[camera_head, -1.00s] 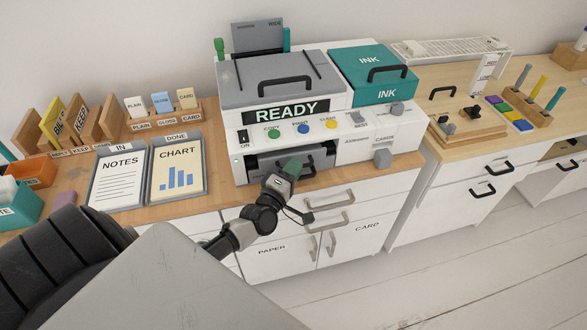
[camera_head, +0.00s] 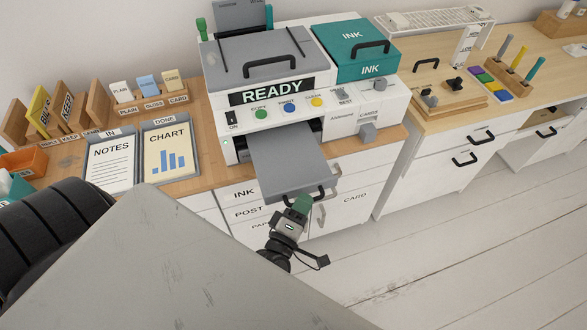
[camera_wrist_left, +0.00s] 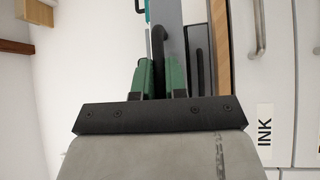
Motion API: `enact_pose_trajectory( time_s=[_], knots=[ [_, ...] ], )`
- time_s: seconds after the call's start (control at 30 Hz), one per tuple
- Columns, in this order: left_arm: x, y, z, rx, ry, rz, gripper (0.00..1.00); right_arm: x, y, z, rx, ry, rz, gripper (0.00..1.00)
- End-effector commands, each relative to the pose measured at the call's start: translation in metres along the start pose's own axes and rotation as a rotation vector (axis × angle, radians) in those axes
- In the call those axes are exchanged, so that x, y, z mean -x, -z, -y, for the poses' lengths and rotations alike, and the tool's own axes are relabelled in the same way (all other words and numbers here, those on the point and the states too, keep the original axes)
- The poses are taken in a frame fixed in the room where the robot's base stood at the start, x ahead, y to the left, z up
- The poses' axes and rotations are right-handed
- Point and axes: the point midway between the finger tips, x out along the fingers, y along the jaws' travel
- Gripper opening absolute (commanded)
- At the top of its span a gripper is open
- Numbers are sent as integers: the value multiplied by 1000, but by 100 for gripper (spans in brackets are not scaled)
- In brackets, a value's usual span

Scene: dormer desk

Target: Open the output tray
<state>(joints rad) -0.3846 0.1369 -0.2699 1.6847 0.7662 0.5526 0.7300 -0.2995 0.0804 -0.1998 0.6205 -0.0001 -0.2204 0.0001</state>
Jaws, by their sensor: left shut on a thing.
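The grey output tray (camera_head: 288,158) sticks far out from the slot at the front of the white printer (camera_head: 235,146), past the desk edge. A dark handle (camera_head: 318,192) is at its front edge. My left gripper (camera_head: 301,204) is at this handle. In the left wrist view, its green fingers (camera_wrist_left: 160,78) are shut on the dark handle (camera_wrist_left: 158,48), which stands between them. My right gripper is not in view.
White drawers and doors with handles (camera_head: 335,170) lie below the printer, close to my left gripper. The NOTES sheet (camera_head: 110,162) and CHART sheet (camera_head: 167,150) lie left of the printer. Open floor (camera_head: 440,260) lies to the right.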

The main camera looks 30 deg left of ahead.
Motion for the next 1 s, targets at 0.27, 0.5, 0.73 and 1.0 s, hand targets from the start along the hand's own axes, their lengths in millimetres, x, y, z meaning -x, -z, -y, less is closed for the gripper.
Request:
enact_pose_trajectory(
  time_s=[0.27,0.5,0.73,1.0],
  knots=[
    [35,-34,-8,1,2,0,0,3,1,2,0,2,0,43],
    [43,-43,-10,-3,0,1,0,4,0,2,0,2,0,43],
    [43,-43,-10,-3,0,1,0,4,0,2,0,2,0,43],
    [43,-43,-10,-2,0,1,23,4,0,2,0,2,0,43]
  ],
)
